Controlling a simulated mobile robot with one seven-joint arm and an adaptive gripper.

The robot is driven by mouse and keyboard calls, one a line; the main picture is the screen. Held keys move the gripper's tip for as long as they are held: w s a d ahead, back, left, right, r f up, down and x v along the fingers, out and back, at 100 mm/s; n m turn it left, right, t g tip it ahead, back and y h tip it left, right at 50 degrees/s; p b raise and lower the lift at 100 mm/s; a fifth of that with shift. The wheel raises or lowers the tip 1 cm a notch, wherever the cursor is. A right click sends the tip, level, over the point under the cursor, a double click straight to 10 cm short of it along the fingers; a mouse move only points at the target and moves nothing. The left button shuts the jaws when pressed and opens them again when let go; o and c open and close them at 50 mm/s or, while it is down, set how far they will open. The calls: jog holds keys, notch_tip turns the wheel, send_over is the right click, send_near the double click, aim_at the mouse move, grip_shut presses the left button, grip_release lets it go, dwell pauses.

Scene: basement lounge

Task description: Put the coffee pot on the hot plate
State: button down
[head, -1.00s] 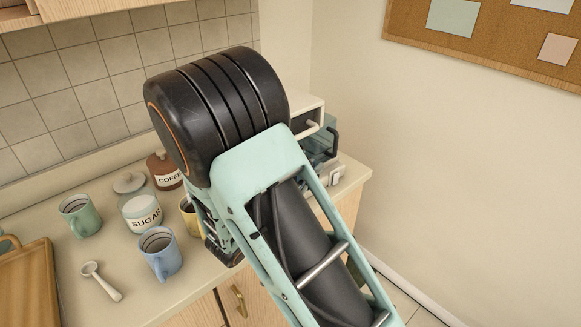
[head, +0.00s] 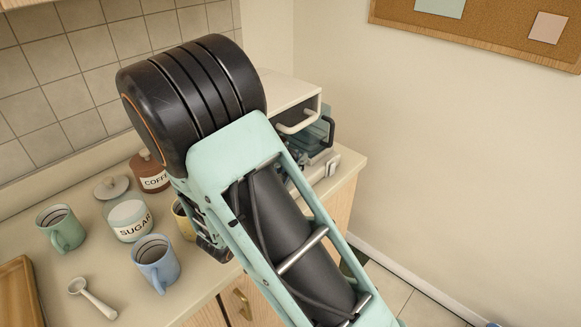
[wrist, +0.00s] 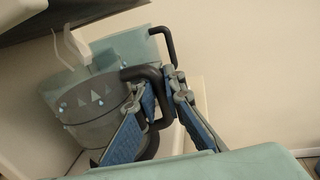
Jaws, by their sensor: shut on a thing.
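The coffee pot (wrist: 92,108) shows in the wrist view as a grey, see-through vessel with pale drop and triangle marks, and it looks tilted there. My gripper (wrist: 160,95) is shut on its black handle (wrist: 149,76), with blue-padded fingers on either side. The coffee machine (head: 290,92) stands at the counter's right end, cream on top with a pale handle at its front. The hot plate is not clearly visible, and I cannot tell whether the pot touches it. In the head view my arm hides most of the pot and gripper.
A blue mug (head: 156,264), a green mug (head: 61,230), a sugar jar (head: 129,220), a brown coffee jar (head: 150,174), a yellow mug (head: 184,219) and a white scoop (head: 92,298) stand left of my arm. A wooden tray (head: 18,292) lies at far left. Walls stand behind and right.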

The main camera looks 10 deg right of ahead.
jog(key=shift+f, duration=0.35)
jog(key=c, duration=2)
grip_release()
jog(key=shift+s+a+f, duration=0.15)
jog(key=shift+f, duration=0.15)
jog(key=v, duration=0.7)
jog(key=r+b+v, duration=0.1)
jog(key=v, duration=0.2)
jog(key=shift+s+a, duration=0.1)
jog(key=shift+a, duration=0.15)
